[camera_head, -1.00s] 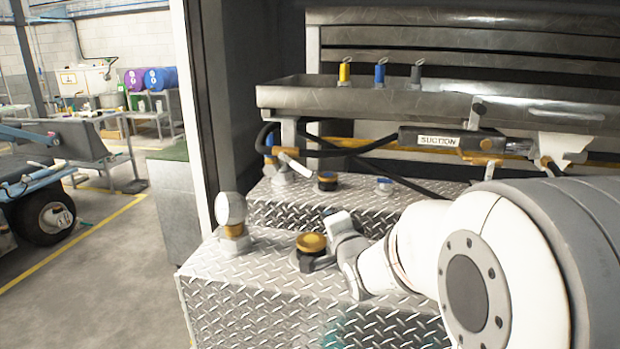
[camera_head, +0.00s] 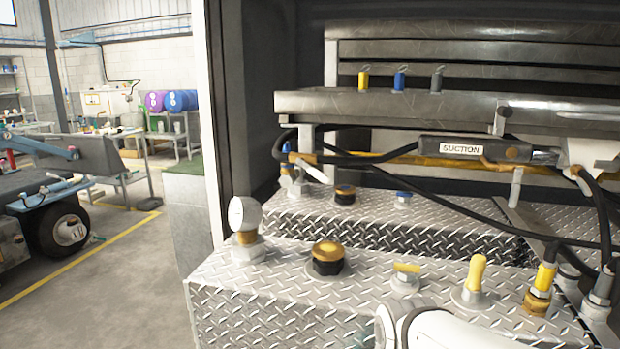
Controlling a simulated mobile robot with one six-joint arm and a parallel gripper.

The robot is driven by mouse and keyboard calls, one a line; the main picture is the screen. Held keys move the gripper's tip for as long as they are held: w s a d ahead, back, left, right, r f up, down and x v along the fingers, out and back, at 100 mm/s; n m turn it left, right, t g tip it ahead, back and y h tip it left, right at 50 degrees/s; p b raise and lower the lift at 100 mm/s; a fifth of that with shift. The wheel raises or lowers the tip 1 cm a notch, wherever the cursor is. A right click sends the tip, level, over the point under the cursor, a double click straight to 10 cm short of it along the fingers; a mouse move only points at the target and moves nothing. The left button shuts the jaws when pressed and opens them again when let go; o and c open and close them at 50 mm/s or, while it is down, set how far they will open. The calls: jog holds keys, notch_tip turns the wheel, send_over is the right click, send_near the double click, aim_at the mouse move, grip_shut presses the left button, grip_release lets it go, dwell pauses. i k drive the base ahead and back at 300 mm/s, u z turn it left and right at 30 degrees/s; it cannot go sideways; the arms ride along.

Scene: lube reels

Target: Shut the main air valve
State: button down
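No part in view is labelled as the main air valve, so I cannot tell which fitting it is. On the near diamond-plate tank (camera_head: 300,290), a small valve with a flat yellow handle (camera_head: 407,268) lies between a yellow-and-black cap (camera_head: 327,257) and a fitting with an upright yellow handle (camera_head: 474,275). A yellow coupling (camera_head: 540,290) with a hose stands at its right. A round white gauge (camera_head: 244,214) stands at its left. Part of my white arm shows at the bottom edge; my gripper's fingers are not in view.
A metal tray (camera_head: 420,104) holds yellow, blue and grey nozzles above the tanks. A white post (camera_head: 208,130) bounds the left side; open floor (camera_head: 130,270) lies beyond.

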aim_at(318, 174)
jog(key=z, duration=1.65)
jog(key=k, duration=0.65)
jog(key=u, duration=0.8)
jog(key=i, duration=1)
jog(key=u, duration=0.05)
